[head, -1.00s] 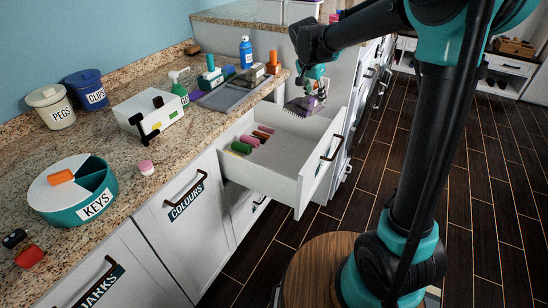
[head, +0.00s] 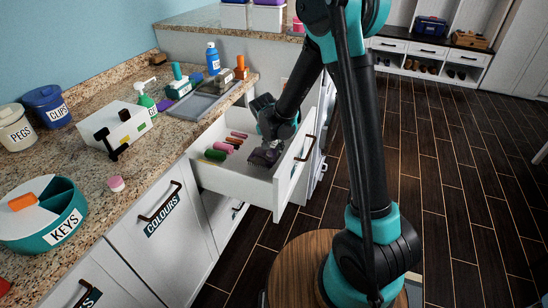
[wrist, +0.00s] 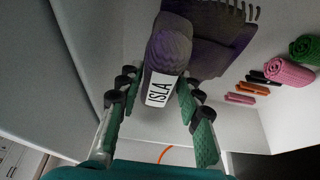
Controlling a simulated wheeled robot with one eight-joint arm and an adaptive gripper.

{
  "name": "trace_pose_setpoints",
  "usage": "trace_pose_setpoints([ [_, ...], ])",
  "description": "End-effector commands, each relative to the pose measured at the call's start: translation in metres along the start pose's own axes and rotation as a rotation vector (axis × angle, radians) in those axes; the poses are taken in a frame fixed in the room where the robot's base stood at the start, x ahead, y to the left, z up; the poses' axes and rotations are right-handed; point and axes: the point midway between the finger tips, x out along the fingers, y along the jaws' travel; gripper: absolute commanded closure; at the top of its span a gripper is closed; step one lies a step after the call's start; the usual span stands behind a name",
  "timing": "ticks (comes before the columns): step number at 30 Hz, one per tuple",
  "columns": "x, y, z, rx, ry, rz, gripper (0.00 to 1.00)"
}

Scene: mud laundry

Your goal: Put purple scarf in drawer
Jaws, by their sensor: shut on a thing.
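The purple scarf (wrist: 172,50) is a folded, fringed dark purple cloth with a white tag reading ISLA in the wrist view. In the head view the scarf (head: 264,156) is inside the open white drawer (head: 245,183), toward its right side. My gripper (wrist: 160,105) is shut on the scarf at its tagged end, with a finger on each side. In the head view my gripper (head: 275,140) reaches down into the drawer, and my arm hides part of the drawer's back. I cannot tell whether the scarf touches the drawer floor.
Several rolled cloths, one of them green (head: 215,155), lie at the drawer's left. The drawer front (head: 297,165) stands out from the cabinet. The counter holds a grey tray (head: 205,103), a white box (head: 113,122) and a KEYS container (head: 60,225).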

Motion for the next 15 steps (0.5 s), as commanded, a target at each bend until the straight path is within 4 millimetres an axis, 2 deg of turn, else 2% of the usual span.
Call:
trace_pose_setpoints([
  [3,0.013,0.0,0.005,0.0,0.0,0.0,0.97],
  [11,0.027,0.0,0.011,0.0,0.0,0.0,0.97],
  [15,0.043,0.0,0.017,0.001,0.0,0.0,0.97],
])
